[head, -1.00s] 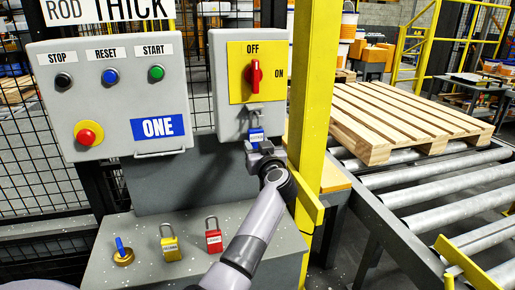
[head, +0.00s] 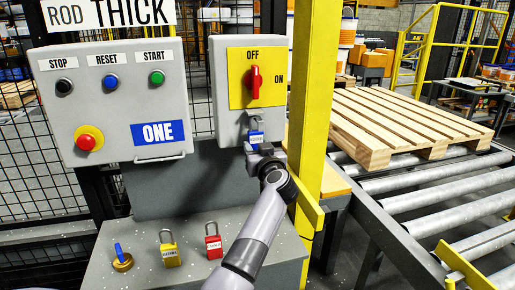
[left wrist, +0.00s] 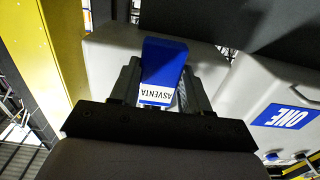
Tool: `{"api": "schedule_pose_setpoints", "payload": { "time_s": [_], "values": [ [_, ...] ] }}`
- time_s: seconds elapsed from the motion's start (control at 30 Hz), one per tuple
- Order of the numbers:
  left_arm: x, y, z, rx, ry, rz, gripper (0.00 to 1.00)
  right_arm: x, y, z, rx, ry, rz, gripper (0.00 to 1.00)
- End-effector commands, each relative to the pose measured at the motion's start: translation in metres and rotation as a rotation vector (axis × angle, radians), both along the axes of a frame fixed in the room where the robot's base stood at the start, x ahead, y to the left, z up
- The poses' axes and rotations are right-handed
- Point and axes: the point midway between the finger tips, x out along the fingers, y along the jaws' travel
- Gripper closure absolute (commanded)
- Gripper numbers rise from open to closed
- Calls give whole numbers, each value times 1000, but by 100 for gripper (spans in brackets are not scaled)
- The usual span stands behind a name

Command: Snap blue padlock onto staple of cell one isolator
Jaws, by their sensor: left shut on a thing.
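The blue padlock (head: 256,137) is upright just below the isolator's red handle (head: 255,82). My left gripper (head: 262,153) is shut on its body from below. The staple (head: 254,115) is at the lower part of the grey isolator box (head: 222,95), right by the padlock's shackle. I cannot tell whether the shackle passes through the staple. The red handle stands upright on a yellow plate. My right gripper is not in view.
A yellow padlock (head: 169,250), a red padlock (head: 213,242) and a brass item with a blue key (head: 122,260) rest on the grey shelf (head: 190,275). The control box marked ONE (head: 115,110) is left. A yellow post (head: 311,110) stands close right of my gripper.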

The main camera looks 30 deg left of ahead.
Motion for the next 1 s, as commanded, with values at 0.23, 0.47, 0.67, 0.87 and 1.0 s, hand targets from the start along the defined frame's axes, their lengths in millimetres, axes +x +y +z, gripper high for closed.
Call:
{"api": "schedule_pose_setpoints", "payload": {
  "time_s": [0.23, 0.47, 0.67, 0.87, 1.0],
  "values": [
    [0, 0, -8, 0, 1, 0, 95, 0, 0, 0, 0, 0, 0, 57],
    [0, 0, -11, -4, 5, 0, 95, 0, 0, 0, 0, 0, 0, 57],
    [0, 0, -11, -3, 4, 0, 24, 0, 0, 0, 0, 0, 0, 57],
    [0, 0, -10, -2, 3, 0, 24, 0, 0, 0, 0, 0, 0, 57],
    [1, -2, -9, -2, 3, 0, 24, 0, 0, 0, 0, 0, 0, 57]
  ]
}}
